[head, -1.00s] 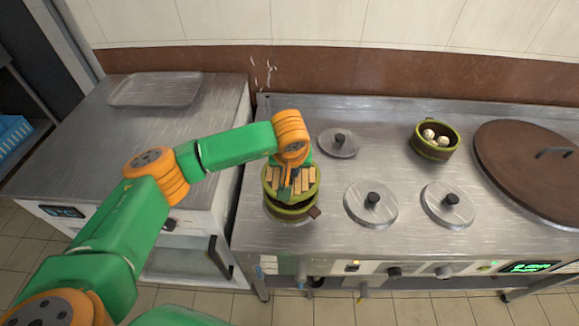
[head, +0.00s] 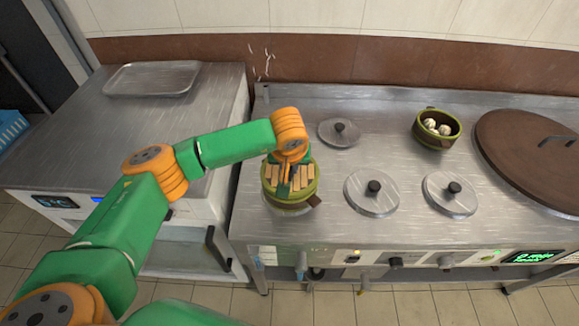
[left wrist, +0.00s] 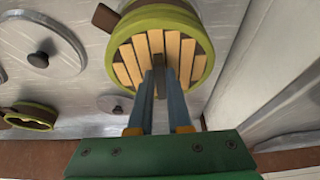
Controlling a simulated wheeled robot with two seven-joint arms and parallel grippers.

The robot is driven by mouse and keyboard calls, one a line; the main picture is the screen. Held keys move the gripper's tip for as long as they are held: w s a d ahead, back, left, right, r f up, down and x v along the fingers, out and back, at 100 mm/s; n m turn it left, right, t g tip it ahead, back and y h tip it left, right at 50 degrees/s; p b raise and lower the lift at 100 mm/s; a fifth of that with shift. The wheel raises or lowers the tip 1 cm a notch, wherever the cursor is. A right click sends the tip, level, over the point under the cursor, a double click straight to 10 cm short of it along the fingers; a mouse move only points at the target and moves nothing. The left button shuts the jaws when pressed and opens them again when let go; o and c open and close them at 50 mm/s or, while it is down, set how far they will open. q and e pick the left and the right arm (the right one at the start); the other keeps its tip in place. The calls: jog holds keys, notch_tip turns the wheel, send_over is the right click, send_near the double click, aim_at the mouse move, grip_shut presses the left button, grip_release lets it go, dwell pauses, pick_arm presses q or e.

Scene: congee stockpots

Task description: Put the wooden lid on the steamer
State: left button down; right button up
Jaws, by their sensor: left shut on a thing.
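The wooden lid (head: 305,172) has pale slats and a green rim. My left gripper (head: 287,182) points down from above and is shut on the lid's centre bar. The left wrist view shows both fingers (left wrist: 159,75) on that bar, the lid's slats (left wrist: 185,50) and the steamer's handle (left wrist: 105,18). The lid hides the steamer's inside. I cannot tell whether it sits fully on the rim. My right gripper is not in view.
A second open steamer (head: 420,137) with white buns stands at the back right. Metal burner lids (head: 360,205) with black knobs lie on the stove. A large brown lid (head: 520,150) covers the right. A metal tray (head: 150,79) lies on the left counter.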

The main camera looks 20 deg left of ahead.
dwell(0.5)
pick_arm(q)
jog(key=shift+f+b, duration=0.65)
jog(key=shift+b, duration=0.1)
jog(key=c, duration=1.1)
grip_release()
jog(key=shift+c, duration=0.2)
jog(key=p+v, duration=0.8)
jog(key=v, duration=0.3)
